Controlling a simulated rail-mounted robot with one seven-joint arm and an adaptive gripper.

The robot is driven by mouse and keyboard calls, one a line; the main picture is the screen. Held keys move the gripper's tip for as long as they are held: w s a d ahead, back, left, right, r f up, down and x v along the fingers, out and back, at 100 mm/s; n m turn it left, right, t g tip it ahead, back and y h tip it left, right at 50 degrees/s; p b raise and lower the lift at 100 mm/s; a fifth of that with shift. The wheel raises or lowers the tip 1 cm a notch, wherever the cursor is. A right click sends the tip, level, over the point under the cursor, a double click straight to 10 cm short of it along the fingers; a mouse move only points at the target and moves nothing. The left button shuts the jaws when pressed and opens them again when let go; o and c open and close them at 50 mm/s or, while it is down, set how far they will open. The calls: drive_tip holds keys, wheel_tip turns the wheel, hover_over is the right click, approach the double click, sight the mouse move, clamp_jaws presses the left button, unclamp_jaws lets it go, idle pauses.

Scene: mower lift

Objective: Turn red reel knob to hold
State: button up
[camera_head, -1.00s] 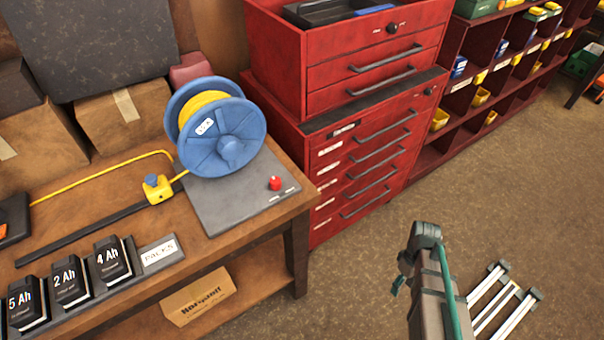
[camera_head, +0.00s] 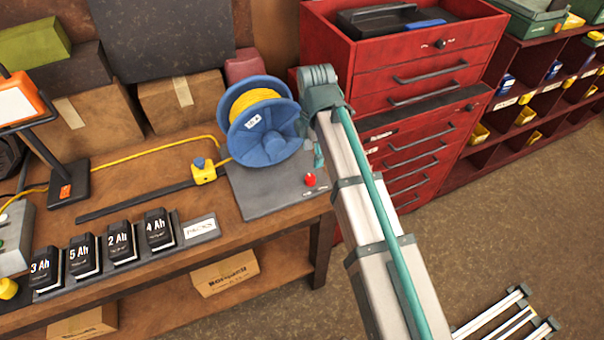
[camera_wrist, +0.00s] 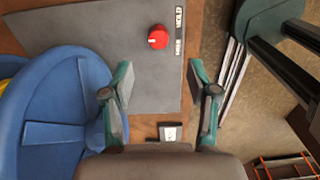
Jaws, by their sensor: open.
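The red reel knob (camera_head: 310,180) sits on the grey plate (camera_head: 262,200) of the reel stand, near the bench's right end. In the wrist view the red knob (camera_wrist: 158,37) lies ahead of the fingertips, level with the gap between them. A printed strip (camera_wrist: 178,30) beside it reads HOLD at one end; the other word is too small to read. A small white mark shows on the knob. My gripper (camera_wrist: 158,82) is open and empty, apart from the knob. In the head view my arm hides most of the gripper.
The blue reel (camera_head: 262,130) with yellow cable stands close to the gripper, on its left in the wrist view. A red tool cabinet (camera_head: 420,75) stands behind my arm. Battery packs (camera_head: 120,248) line the bench's front. A yellow cable clamp (camera_head: 204,173) sits left of the reel.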

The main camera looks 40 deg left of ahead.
sight(310, 177)
drive_tip(key=f+p, duration=0.1)
drive_tip(key=f, duration=0.4)
drive_tip(key=f+p, duration=0.1)
drive_tip(key=f, duration=0.4)
drive_tip(key=shift+s+a+f+p, duration=0.15)
drive_tip(key=shift+a+p, duration=0.05)
drive_tip(key=shift+p, duration=0.2)
clamp_jaws()
